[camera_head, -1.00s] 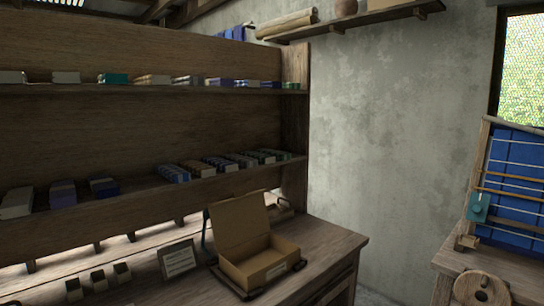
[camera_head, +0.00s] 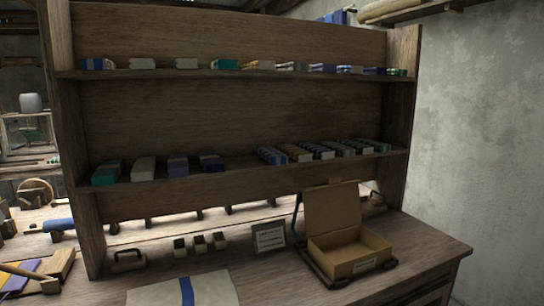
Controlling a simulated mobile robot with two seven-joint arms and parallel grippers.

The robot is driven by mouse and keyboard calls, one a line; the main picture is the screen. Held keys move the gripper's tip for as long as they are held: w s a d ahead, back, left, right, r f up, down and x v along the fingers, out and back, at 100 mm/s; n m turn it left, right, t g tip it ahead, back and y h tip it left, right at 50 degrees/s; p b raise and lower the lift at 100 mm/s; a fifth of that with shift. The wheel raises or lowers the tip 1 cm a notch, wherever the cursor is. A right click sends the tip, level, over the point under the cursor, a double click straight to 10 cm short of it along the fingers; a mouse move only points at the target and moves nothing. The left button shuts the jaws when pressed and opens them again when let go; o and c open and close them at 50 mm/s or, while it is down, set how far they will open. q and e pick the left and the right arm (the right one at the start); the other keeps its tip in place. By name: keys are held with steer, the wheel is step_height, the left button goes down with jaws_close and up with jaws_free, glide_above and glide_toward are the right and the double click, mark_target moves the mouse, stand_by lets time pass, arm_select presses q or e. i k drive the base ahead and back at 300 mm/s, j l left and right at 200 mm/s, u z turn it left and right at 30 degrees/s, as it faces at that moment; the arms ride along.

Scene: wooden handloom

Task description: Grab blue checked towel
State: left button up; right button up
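Several small folded towels lie in a row on the lower shelf (camera_head: 235,177) of the wooden rack. A blue checked towel (camera_head: 271,156) is the leftmost of the patterned group, right of the shelf's middle. A brown checked towel (camera_head: 296,153) lies next to it on the right. A darker blue-and-white patterned towel (camera_head: 318,151) and greenish ones follow further right. Neither of my grippers shows in the head view.
An open cardboard box (camera_head: 346,262) stands on the counter below the shelf, its lid up. A small sign (camera_head: 269,238) stands left of it. A pale cloth with a blue stripe (camera_head: 184,290) lies at the front. More folded cloths lie on the upper shelf (camera_head: 235,73).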

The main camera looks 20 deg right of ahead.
mark_target(273, 155)
steer(key=l+z, duration=0.15)
steer(key=z, duration=1.25)
steer(key=i+l, duration=0.25)
steer(key=i, duration=0.15)
steer(key=i+l, duration=0.25)
steer(key=i, duration=0.1)
